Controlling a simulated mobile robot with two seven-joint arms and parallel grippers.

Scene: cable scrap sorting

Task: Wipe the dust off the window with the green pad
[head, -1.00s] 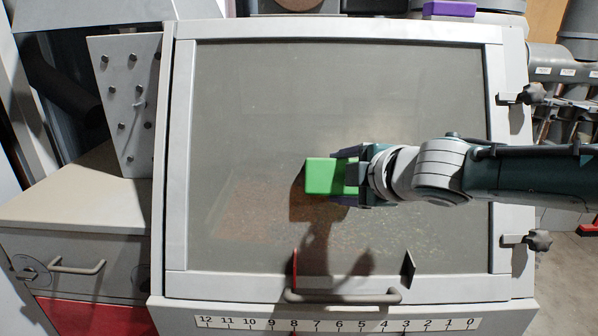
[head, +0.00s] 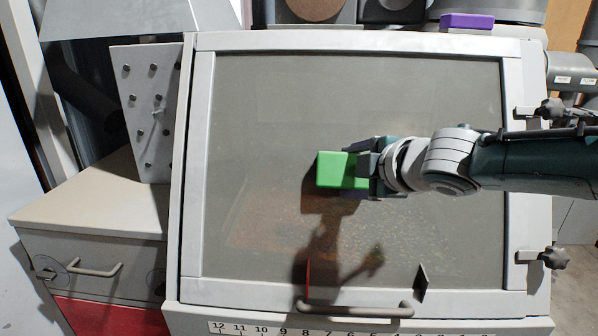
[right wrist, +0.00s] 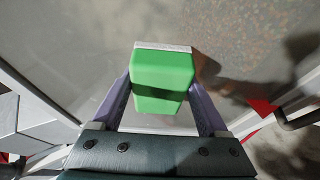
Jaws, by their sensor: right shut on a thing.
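The window (head: 260,110) is a large dusty pane in a light grey frame, and reddish and grey bits show dimly behind its lower part. My right gripper (head: 362,172) comes in from the right and is shut on the green pad (head: 338,170), near the middle of the window. In the right wrist view the green pad (right wrist: 163,75) sits between the two purple fingers (right wrist: 160,103), with its pale face toward the glass. I cannot tell whether that face touches the glass. My left gripper is not in view.
A handle (head: 355,309) runs along the window's lower edge above a number scale (head: 290,331). Dark clamp knobs (head: 553,258) stick out at the right frame. A drawer cabinet (head: 90,205) stands at the left. A purple block (head: 466,21) lies above the window.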

